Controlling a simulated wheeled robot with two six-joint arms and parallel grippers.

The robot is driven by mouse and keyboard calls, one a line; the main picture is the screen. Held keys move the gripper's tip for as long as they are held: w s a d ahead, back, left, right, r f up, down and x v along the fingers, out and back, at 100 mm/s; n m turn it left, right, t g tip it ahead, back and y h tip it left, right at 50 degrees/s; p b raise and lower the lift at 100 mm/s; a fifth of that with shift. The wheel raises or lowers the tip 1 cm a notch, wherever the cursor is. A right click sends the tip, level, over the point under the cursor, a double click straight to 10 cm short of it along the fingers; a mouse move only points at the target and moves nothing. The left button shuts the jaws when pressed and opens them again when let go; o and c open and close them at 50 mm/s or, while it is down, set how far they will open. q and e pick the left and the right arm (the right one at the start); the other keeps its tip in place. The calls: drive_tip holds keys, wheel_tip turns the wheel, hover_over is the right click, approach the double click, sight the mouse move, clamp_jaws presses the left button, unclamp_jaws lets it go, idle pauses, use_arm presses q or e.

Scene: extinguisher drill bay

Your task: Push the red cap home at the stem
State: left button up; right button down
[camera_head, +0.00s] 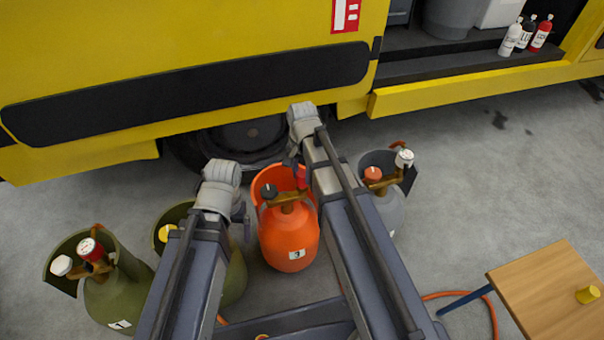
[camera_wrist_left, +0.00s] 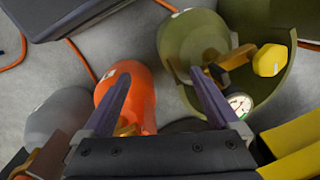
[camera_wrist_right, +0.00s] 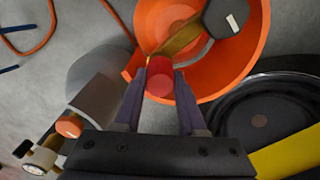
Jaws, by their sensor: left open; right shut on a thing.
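The orange cylinder numbered 3 (camera_head: 290,243) stands in the middle, with an orange collar and a brass valve (camera_wrist_right: 183,38) with a black knob (camera_wrist_right: 226,17). My right gripper (camera_wrist_right: 159,82) is shut on the red cap (camera_wrist_right: 160,70), which also shows in the head view (camera_head: 302,176). The cap is right by the end of the brass stem; I cannot tell how far it is seated. My left gripper (camera_wrist_left: 160,76) is open and empty, left of the orange cylinder and above the green cylinder with the yellow knob (camera_wrist_left: 270,60).
A green cylinder numbered 1 (camera_head: 115,298) stands at left and a grey cylinder (camera_head: 390,208) at right. The yellow vehicle (camera_head: 180,55) and its wheel are close behind. A wooden table (camera_head: 545,300) with a yellow cap (camera_head: 588,294) is at lower right. An orange hose (camera_head: 492,312) lies on the floor.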

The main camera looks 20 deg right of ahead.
drive_tip(key=shift+f+b, duration=0.8)
idle(0.5)
drive_tip(key=shift+c, duration=2)
unclamp_jaws()
wheel_tip(320, 180, up, 8)
drive_tip(key=p, duration=0.8)
